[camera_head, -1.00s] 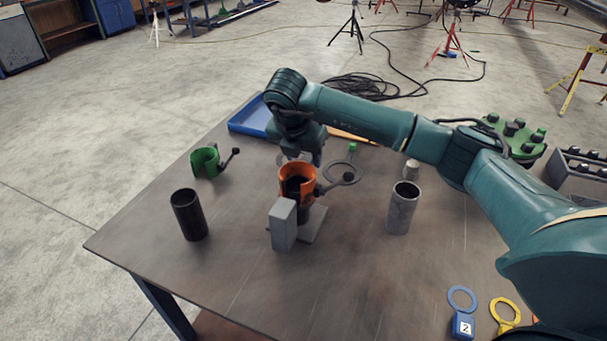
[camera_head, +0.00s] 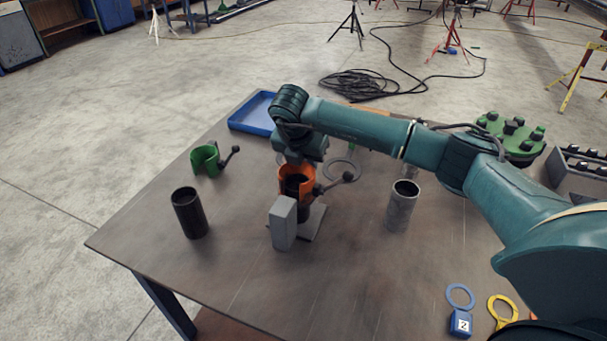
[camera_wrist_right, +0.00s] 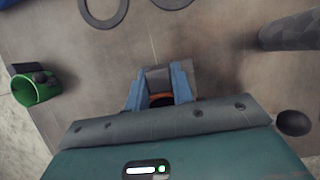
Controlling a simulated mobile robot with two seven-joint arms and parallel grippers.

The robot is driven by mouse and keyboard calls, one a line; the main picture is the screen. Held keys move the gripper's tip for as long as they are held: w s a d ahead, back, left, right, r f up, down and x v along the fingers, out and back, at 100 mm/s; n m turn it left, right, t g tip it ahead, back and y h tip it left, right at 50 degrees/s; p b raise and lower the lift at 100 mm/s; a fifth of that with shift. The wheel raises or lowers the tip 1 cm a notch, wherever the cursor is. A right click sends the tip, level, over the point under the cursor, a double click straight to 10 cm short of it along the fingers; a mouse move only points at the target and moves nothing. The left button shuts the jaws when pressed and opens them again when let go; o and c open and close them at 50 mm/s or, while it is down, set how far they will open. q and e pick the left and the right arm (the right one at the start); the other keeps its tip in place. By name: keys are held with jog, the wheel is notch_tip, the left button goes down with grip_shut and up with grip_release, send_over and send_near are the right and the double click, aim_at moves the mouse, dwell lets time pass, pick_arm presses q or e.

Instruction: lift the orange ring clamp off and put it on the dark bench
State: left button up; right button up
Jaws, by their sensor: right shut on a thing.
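The orange ring clamp (camera_head: 308,190) is around a short dark upright pipe (camera_head: 304,211) near the middle of the dark bench (camera_head: 345,280). Its lever with a dark knob points right. My right gripper (camera_head: 298,166) comes down on the clamp from behind and above. In the right wrist view its blue fingers (camera_wrist_right: 161,84) are shut on the clamp, and a strip of orange (camera_wrist_right: 160,98) shows between them. The fingertips are mostly hidden in the head view. My left gripper is not in view.
A grey block (camera_head: 283,224) stands close in front of the clamp. A black tube (camera_head: 189,213) and green clamp (camera_head: 206,160) stand left, a grey tube (camera_head: 402,207) right. A blue tray (camera_head: 252,113) lies at the back. The front left of the bench is clear.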

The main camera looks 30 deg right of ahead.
jog(key=shift+s+a+f, duration=0.1)
jog(key=shift+f, duration=0.05)
grip_shut()
jog(key=shift+r, duration=0.3)
notch_tip(320, 180, up, 9)
jog(key=shift+r+b, duration=0.15)
jog(key=shift+b, duration=0.85)
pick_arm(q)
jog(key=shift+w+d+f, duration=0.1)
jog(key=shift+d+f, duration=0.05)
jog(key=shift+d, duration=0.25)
pick_arm(e)
jog(key=shift+r, duration=0.25)
jog(key=shift+r, duration=0.1)
